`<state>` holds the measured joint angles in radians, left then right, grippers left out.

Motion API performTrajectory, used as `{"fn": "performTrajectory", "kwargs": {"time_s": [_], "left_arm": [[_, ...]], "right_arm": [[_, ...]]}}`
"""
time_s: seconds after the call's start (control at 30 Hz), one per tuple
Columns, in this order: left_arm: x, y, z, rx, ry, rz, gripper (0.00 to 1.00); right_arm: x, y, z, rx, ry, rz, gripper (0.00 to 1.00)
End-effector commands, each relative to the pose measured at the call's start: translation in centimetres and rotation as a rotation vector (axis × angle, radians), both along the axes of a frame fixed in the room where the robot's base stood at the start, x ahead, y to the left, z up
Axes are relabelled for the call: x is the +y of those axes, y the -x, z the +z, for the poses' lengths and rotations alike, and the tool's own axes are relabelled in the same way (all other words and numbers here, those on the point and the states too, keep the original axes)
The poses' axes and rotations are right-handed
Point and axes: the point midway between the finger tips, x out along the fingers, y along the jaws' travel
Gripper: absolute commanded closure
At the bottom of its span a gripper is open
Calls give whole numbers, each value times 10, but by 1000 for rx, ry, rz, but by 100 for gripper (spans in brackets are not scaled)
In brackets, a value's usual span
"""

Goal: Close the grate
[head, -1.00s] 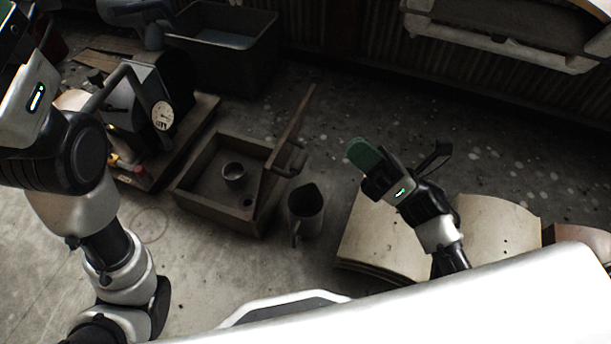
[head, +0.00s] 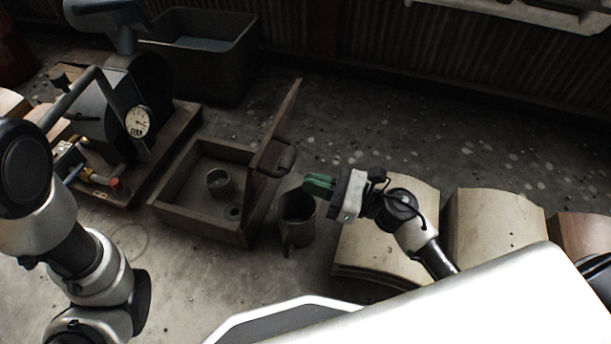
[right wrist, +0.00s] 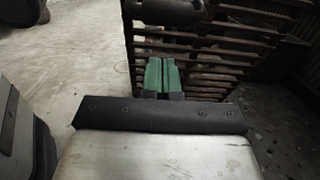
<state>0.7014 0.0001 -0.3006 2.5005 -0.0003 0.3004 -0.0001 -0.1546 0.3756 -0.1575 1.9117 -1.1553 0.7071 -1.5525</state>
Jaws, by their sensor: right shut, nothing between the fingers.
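The grate (head: 277,128) stands open, tilted up along the right side of a square grey box (head: 196,222). A dark handle (head: 280,160) sticks out from its right face. My right gripper (head: 318,185) has green fingers, shut with nothing between them. In the head view it is just right of the grate and its handle, pointing left. In the right wrist view the green fingertips (right wrist: 162,72) show in front of the slatted grate (right wrist: 205,45), with a dark bar above them. I cannot tell if they touch it.
A small round cup (head: 218,182) sits inside the box. A dark pitcher (head: 298,218) stands on the floor below my right gripper. Curved pale panels (head: 385,240) lie to the right. A machine with a gauge (head: 137,122) stands left, and a large bin (head: 205,60) behind.

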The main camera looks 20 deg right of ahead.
Motion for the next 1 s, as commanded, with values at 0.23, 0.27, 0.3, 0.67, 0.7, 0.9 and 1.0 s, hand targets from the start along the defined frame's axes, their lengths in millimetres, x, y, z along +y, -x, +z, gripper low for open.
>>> {"fn": "performTrajectory", "kwargs": {"time_s": [0.23,0.27,0.3,0.67,0.7,0.9,1.0], "left_arm": [[0,0,-4,0,0,0,1],[0,0,-5,0,0,0,1],[0,0,-5,0,0,0,1],[0,0,-4,1,0,0,1],[0,0,-3,1,0,0,1],[0,-1,9,2,0,0,1],[0,-1,20,3,-1,1,1]], "right_arm": [[13,-9,25,-4,3,0,100],[14,-10,26,-4,1,0,100],[14,-10,27,-2,2,0,100],[15,-11,28,-2,1,-1,100],[15,-11,28,-1,2,-1,100],[15,-13,35,10,19,0,100],[16,-16,39,23,36,0,100]]}}
